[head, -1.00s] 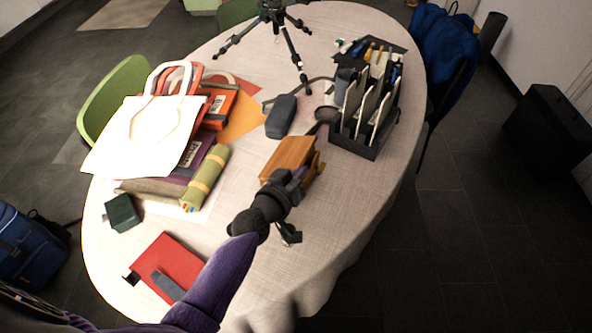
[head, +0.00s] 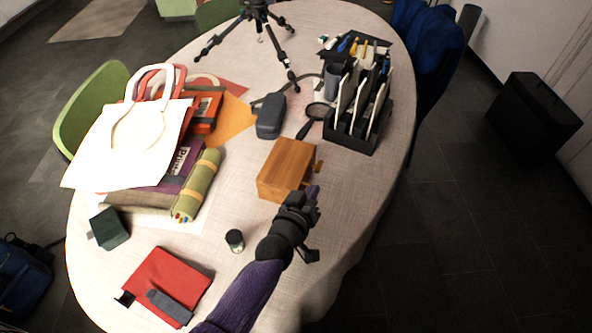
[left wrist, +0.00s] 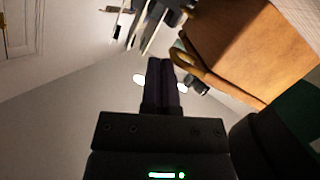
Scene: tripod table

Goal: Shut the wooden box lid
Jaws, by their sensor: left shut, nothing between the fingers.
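The wooden box (head: 287,166) stands on the table. Its lid looks down flat on top; any narrow gap is too small to tell. A brass-coloured latch part (head: 319,167) sticks out on its right side. My left gripper (head: 313,192) is shut and empty, just off the box's near right corner, and seems apart from it. In the left wrist view the shut fingers (left wrist: 162,72) point past the box (left wrist: 245,45), which fills the upper right. The curved brass part (left wrist: 183,60) shows beside the fingertips. My right gripper is out of view.
A black organizer (head: 350,141) and magnifying glass (head: 315,111) lie behind the box, with a dark case (head: 270,116) and tripod (head: 258,20) farther back. A small jar (head: 235,240) and red book (head: 165,285) are nearer. Bags and a rolled mat (head: 198,185) fill the left.

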